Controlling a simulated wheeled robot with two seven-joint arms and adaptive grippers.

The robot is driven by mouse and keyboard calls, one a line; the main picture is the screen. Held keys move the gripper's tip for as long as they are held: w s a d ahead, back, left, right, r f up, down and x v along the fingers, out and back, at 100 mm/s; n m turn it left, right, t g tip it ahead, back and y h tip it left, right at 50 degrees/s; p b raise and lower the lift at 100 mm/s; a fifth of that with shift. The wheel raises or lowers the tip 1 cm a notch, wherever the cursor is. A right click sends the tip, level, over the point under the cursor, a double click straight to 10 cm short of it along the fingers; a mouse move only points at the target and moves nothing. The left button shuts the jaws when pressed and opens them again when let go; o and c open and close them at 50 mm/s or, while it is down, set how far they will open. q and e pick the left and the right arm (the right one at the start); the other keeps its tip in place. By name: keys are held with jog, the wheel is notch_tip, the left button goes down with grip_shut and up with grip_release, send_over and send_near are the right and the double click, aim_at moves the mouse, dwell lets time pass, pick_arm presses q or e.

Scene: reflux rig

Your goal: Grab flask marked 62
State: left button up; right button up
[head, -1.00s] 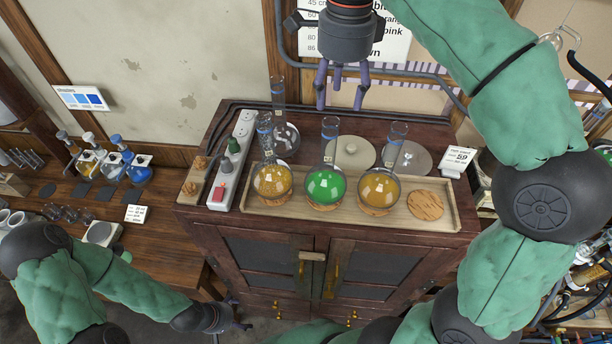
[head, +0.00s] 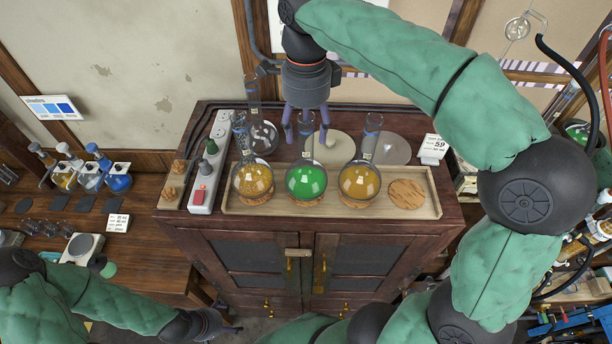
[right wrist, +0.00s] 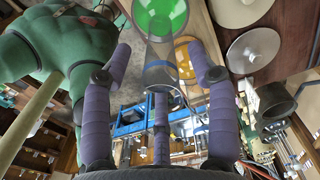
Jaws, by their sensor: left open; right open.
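Three round flasks stand in a row in a wooden tray (head: 330,208): a left amber flask (head: 252,180), a green flask (head: 305,181) and a right amber flask (head: 359,182). Their neck tags are too small to read, so I cannot tell which is marked 62. My right gripper (head: 306,138) is open and points down at the green flask's neck. In the right wrist view the green flask (right wrist: 160,14) has its clear neck between my spread fingers, not gripped. My left gripper (head: 228,328) is open, low at the lower left, away from the flasks.
A clear flask (head: 262,138) stands behind the left amber flask. A power strip (head: 207,170) lies left of the tray. An empty cork ring (head: 406,194) is at the tray's right end. Two round plates lie behind, and a card reading 59 (head: 433,148) stands at right.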

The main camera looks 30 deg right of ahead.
jog(key=shift+f, duration=0.8)
jog(key=shift+c, duration=0.2)
grip_shut()
jog(key=shift+r, duration=0.2)
